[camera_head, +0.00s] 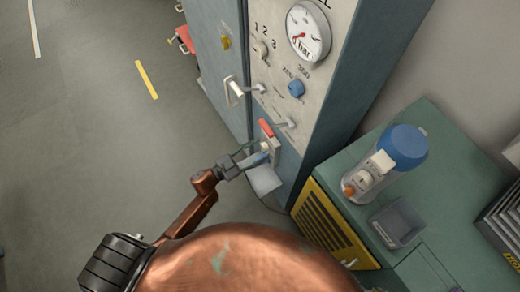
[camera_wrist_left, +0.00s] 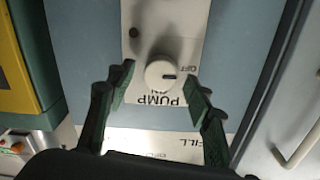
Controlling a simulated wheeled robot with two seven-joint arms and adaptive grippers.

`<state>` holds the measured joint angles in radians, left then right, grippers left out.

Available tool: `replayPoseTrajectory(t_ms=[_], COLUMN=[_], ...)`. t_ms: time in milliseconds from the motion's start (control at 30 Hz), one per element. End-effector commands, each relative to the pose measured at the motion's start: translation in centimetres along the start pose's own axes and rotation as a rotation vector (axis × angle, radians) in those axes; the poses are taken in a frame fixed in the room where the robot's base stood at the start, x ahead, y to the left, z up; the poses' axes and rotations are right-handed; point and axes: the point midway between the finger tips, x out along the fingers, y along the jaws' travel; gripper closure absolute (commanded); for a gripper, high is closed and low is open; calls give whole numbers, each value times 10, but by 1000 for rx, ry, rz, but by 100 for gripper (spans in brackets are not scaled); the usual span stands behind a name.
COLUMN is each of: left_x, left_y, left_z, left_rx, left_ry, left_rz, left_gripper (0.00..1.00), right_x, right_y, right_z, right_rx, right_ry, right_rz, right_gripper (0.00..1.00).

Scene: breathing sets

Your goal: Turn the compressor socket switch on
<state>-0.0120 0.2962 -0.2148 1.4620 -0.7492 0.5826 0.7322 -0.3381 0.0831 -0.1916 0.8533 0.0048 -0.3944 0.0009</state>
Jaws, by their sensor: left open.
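My left gripper (camera_head: 252,156) reaches the lower front of the tall grey-blue panel cabinet (camera_head: 335,85) in the head view. In the left wrist view the gripper (camera_wrist_left: 158,86) is open and empty. A round white knob (camera_wrist_left: 160,73) sits between and just beyond its fingertips. I cannot make out a switch labelled for the compressor socket. My right gripper is not in view.
A red-tipped lever (camera_head: 266,128) and white-handled levers stick out of the panel near the gripper. A gauge (camera_head: 308,30) and a blue knob (camera_head: 296,88) are higher up. A blue-topped cylinder (camera_head: 405,147) stands on the green cabinet (camera_head: 440,185) at right. Floor at left is clear.

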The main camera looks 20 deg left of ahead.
Motion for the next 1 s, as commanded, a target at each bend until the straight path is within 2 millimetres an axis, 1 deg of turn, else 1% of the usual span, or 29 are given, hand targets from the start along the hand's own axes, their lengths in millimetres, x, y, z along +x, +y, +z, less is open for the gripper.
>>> replayPoseTrajectory(t_ms=[300,900,1000], left_x=[3,2,2], left_y=[0,0,0], left_z=[0,0,1], left_rx=[0,0,1], left_ry=[-1,-1,-1], left_rz=[-1,-1,-1], left_gripper=[53,94,95], right_x=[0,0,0], right_y=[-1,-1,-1], right_z=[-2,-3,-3], right_rx=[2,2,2], right_ry=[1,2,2], right_rz=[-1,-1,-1], right_gripper=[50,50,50])
